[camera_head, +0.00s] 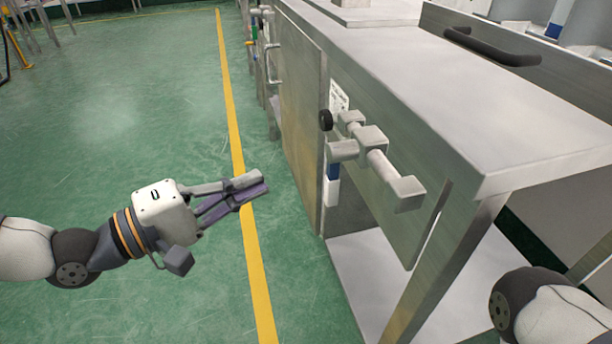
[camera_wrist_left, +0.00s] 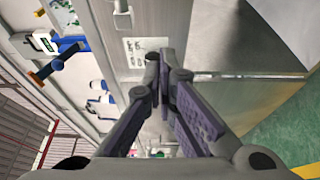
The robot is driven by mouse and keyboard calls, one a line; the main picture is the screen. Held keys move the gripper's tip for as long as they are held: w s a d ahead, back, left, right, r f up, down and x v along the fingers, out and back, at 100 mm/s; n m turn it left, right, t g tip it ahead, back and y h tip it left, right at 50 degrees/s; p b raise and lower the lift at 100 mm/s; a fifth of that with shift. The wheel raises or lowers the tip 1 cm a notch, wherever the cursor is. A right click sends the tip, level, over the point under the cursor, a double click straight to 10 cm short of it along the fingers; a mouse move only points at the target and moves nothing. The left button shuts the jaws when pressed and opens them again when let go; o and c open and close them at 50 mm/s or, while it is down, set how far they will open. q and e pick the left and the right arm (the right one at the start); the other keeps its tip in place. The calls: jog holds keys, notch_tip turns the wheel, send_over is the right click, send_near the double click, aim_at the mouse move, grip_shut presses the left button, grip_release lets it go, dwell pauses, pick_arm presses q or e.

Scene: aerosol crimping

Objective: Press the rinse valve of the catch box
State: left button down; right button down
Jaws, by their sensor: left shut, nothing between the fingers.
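A grey valve assembly (camera_head: 368,150) sticks out from the side of the steel box (camera_head: 440,95) in the head view. It has a round black knob (camera_head: 326,120), a block-shaped end (camera_head: 404,193) and a blue and white piece (camera_head: 333,180) hanging below it. I take it to be the rinse valve. My left gripper (camera_head: 256,186) is shut and empty. In the head view it lies to the left of the valve, apart from it, over the yellow floor line. In the left wrist view its purple-padded fingers (camera_wrist_left: 166,80) fill the middle; I cannot make out the valve there. My right gripper is out of view.
A steel panel (camera_head: 300,105) stands left of the valve. A printed label (camera_wrist_left: 143,50) shows in the left wrist view. The green floor (camera_head: 110,120) on the left is clear around my left arm.

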pick_arm(q)
jog(key=w+d, duration=0.2)
jog(key=d, duration=0.6)
jog(key=shift+d, duration=0.35)
